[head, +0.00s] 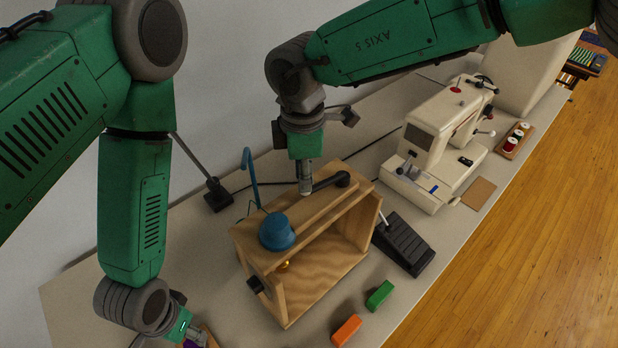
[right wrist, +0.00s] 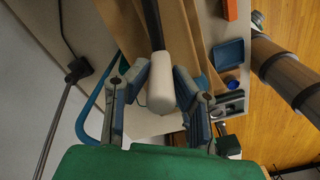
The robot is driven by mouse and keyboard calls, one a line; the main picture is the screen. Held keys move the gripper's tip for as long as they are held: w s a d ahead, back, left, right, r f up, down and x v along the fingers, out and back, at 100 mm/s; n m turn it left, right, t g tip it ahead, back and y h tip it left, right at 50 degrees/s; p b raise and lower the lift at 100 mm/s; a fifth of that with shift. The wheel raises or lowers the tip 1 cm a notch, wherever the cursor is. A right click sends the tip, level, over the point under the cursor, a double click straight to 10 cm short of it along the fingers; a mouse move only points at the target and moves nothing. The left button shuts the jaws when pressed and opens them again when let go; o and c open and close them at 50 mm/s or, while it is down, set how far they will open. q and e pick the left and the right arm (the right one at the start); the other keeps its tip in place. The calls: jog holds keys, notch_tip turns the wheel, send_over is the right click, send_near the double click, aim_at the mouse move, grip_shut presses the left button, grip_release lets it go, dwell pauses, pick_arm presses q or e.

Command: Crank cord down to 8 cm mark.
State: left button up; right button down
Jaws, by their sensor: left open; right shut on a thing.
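A wooden open-fronted frame (head: 315,275) stands on the table, with a black crank arm (head: 330,181) on top. My right gripper (head: 305,186) is shut on the crank's pale handle; the right wrist view shows this handle (right wrist: 161,88) between the fingers, with the black arm (right wrist: 152,25) running away from it. A small brass-coloured piece (head: 285,265) shows inside the frame under the top. I cannot make out the cord or any 8 cm mark. My left gripper (head: 194,338) is open at the bottom left, partly cut off by the picture edge.
Green (head: 380,296) and orange (head: 347,330) blocks lie in front. A black pedal (head: 403,243) and sewing machine (head: 440,145) stand to the right.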

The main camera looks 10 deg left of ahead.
jog(key=shift+w+a, duration=0.2)
jog(key=shift+w, duration=0.35)
jog(key=c, duration=1.4)
grip_release()
jog(key=shift+d+f, duration=0.1)
jog(key=shift+f, duration=0.05)
notch_tip(320, 180, up, 12)
jog(key=shift+w+f, duration=0.1)
jog(key=shift+w, duration=0.05)
